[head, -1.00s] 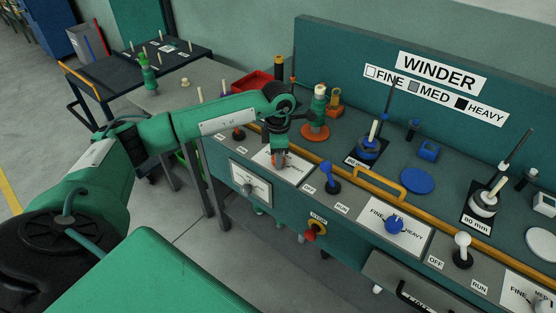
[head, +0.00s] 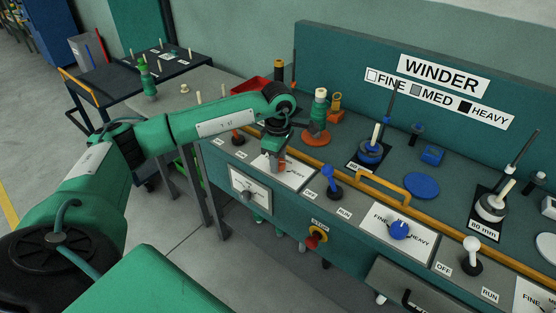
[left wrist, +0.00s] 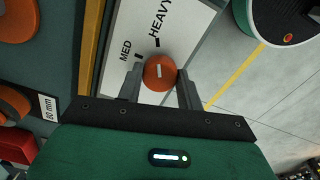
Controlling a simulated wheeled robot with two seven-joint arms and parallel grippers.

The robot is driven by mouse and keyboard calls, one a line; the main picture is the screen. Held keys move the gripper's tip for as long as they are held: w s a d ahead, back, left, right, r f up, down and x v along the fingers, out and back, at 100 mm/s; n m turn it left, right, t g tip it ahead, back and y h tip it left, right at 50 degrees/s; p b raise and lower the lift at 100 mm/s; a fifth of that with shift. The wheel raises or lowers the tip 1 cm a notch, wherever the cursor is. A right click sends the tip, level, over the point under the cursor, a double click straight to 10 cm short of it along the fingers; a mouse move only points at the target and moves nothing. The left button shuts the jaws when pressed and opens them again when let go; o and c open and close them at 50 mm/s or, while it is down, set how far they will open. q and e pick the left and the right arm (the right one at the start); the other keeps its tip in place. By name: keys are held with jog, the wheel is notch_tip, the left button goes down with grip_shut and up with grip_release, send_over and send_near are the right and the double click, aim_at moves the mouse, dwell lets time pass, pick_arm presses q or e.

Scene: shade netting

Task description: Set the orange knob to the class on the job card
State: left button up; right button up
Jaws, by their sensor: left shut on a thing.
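The orange knob (left wrist: 160,72) sits on a white plate marked MED and HEAVY in the left wrist view. Its white line runs nearly straight up the picture, roughly toward the tick by HEAVY; the FINE mark is not visible there. My left gripper (left wrist: 159,88) is shut on the knob, one finger on each side. In the head view my left gripper (head: 274,161) is over the white dial plate (head: 299,174) and mostly hides the knob. I cannot pick out a readable job card. My right gripper is not in view.
The WINDER sign (head: 444,74) has a class key: FINE white, MED grey, HEAVY black. A blue lever (head: 329,178) and a blue knob (head: 400,230) are to the right. A yellow rail (head: 345,182) runs behind the knob. An orange-based spool (head: 318,125) stands behind the gripper.

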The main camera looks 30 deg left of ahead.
pick_arm(q)
jog(key=shift+w+r, duration=0.1)
jog(key=shift+r, duration=0.05)
jog(key=o, duration=1)
notch_tip(320, 180, up, 14)
dwell(0.3)
